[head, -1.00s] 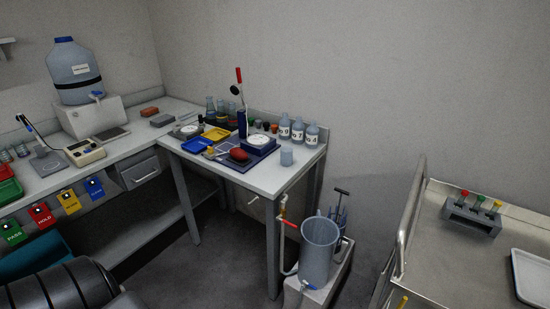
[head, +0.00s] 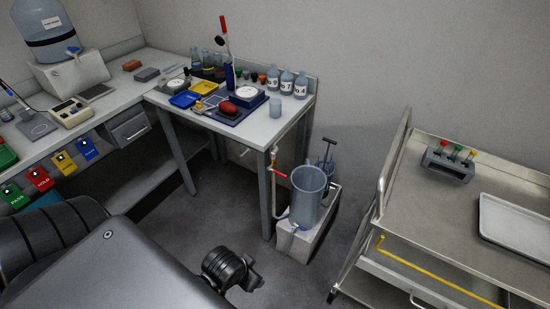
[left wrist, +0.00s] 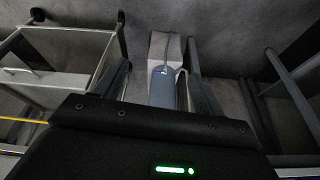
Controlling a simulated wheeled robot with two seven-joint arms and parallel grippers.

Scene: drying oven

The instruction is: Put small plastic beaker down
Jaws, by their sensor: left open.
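A small pale, translucent beaker (head: 273,107) stands upright on the white bench top (head: 262,128), near its right front corner. My left gripper (left wrist: 150,140) shows in the left wrist view as a dark housing with a green light. In the head view, dark arm parts of mine are low in the picture, well away from the beaker. My right gripper is not in view.
A blue-grey tank (head: 308,194) stands on a white plinth beside the bench and also shows in the left wrist view (left wrist: 162,88). A steel trolley (head: 405,205) at right carries a tube rack (head: 447,166) and a tray (head: 515,224). Labelled bottles (head: 286,84) line the bench's back.

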